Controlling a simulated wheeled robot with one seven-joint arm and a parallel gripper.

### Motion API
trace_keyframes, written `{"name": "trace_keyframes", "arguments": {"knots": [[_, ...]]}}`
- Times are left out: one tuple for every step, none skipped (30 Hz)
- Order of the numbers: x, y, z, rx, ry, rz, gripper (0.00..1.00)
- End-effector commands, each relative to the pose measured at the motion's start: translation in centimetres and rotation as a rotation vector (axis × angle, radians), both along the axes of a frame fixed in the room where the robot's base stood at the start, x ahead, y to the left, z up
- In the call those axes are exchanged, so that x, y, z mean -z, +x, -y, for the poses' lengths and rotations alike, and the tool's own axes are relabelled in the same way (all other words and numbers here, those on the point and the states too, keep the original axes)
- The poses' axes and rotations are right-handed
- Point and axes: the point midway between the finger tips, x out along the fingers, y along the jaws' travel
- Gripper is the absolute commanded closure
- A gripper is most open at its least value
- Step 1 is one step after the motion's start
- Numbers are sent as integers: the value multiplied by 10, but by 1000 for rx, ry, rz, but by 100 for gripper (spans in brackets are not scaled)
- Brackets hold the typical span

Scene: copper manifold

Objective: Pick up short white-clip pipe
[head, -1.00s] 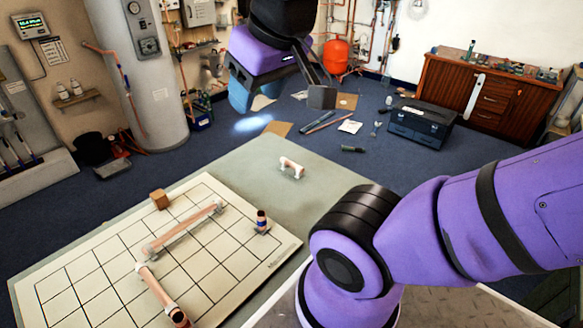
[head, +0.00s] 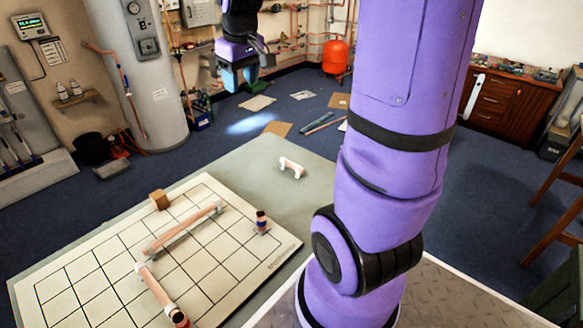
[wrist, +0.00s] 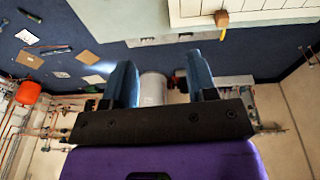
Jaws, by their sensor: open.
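The short white-clip pipe (head: 291,168) is a short copper-pink pipe with white clips at its ends. It lies on the grey-green table top (head: 262,157), just beyond the gridded board. My gripper (head: 238,77) hangs high over the far floor side in the head view, up and left of the short pipe in the picture, and well apart from it. In the wrist view my gripper (wrist: 158,82) shows two blue fingers spread apart with nothing between them. I cannot make out the short pipe in the wrist view.
The table around the short pipe is clear. Cardboard pieces (head: 277,128) lie on the blue floor.

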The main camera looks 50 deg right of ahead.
Motion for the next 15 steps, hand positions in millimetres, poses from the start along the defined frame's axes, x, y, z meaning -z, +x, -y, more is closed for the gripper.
{"name": "trace_keyframes", "arguments": {"knots": [[12,9,14,5,9,-21,48],[18,15,21,3,12,-29,48],[27,21,31,4,18,-41,48],[34,26,38,2,22,-48,48],[41,30,46,2,26,-55,48],[51,36,56,1,33,-67,48],[58,40,64,1,38,-74,48],[66,43,72,1,44,-82,48],[77,48,82,0,51,-91,48],[85,50,90,1,59,-98,48],[94,53,98,-1,65,-105,48],[106,57,109,0,74,-113,48],[115,59,117,-1,81,-120,48],[123,61,125,0,88,-125,48],[136,63,135,-1,99,-133,48]]}}
